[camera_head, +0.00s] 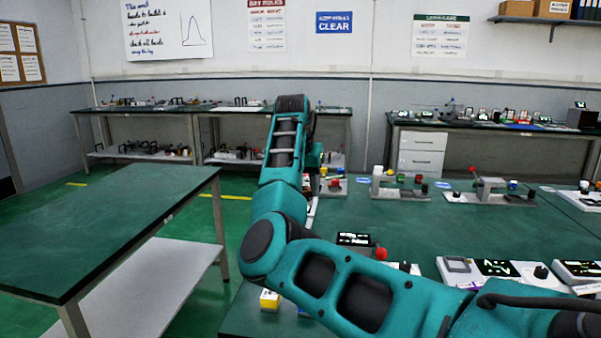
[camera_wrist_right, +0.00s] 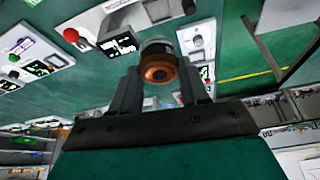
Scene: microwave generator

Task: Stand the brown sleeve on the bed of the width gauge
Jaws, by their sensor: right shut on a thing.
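My right gripper (camera_wrist_right: 160,92) is shut on the brown sleeve (camera_wrist_right: 158,68) in the right wrist view. The sleeve is a short, round, copper-brown piece with a dark hole facing the camera, held between the two dark fingertips. In the head view my right arm bends up and over the green bench, and its own links hide most of the gripper and the sleeve. Bracket-shaped grey instruments stand on the bench, one near the middle (camera_head: 400,187) and one farther right (camera_head: 490,188). I cannot tell which is the width gauge. My left gripper is not in view.
A dark display unit (camera_head: 355,239) with a red knob (camera_head: 381,253) lies close to my arm. White instrument boxes (camera_head: 500,270) line the bench at right. The left table (camera_head: 120,220) is bare.

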